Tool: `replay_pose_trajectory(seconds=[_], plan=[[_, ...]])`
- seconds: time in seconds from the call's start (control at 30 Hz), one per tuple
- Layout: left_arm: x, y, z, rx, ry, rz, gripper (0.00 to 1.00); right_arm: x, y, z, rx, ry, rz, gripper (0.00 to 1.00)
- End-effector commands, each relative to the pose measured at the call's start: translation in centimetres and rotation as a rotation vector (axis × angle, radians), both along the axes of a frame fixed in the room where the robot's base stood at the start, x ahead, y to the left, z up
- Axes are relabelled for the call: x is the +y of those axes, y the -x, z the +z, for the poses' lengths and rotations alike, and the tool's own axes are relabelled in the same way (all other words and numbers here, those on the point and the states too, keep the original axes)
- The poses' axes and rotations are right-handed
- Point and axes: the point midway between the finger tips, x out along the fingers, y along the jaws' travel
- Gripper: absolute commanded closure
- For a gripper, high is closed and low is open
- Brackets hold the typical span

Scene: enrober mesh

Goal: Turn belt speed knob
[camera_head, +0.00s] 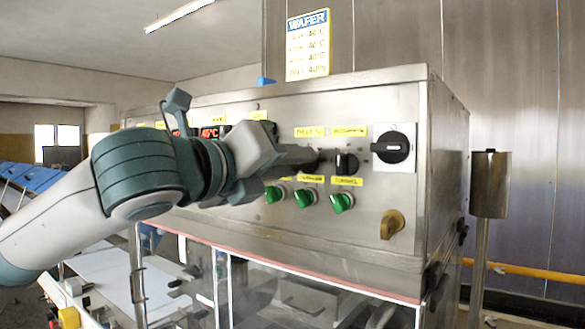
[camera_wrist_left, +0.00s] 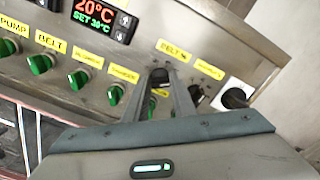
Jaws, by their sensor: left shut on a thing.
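The control panel (camera_head: 300,225) is a steel box front with yellow labels. In the left wrist view, the belt speed knob (camera_wrist_left: 160,75) is a small dark knob under a yellow label (camera_wrist_left: 174,50) that reads "BELT %". My left gripper (camera_head: 310,160) reaches in from the left and is shut on this knob, one finger on each side. In the wrist view its fingers (camera_wrist_left: 163,85) meet the panel there. The fingers hide most of the knob, so I cannot tell its pointer angle. My right gripper is not in view.
Just right is another black knob (camera_head: 346,163), then a large black rotary switch (camera_head: 393,147). Several green knobs (camera_head: 305,198) sit below, and a brass-coloured knob (camera_head: 392,224) lower right. A temperature display (camera_wrist_left: 100,15) is up left in the wrist view.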

Motion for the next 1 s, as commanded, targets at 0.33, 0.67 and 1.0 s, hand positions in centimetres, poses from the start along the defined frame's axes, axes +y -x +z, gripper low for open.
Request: replay_pose_trajectory(seconds=[0.33, 0.67, 1.0], plan=[[0.1, -0.1, -0.3, 0.192, 0.268, 0.001, 0.99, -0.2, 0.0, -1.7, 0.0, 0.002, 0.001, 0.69], [0.1, -0.1, -0.4, 0.376, 0.519, 0.002, 0.99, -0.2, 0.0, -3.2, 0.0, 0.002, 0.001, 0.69], [0.2, -0.1, -0.4, 0.519, 0.717, 0.002, 0.99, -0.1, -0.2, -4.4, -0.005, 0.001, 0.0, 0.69]])
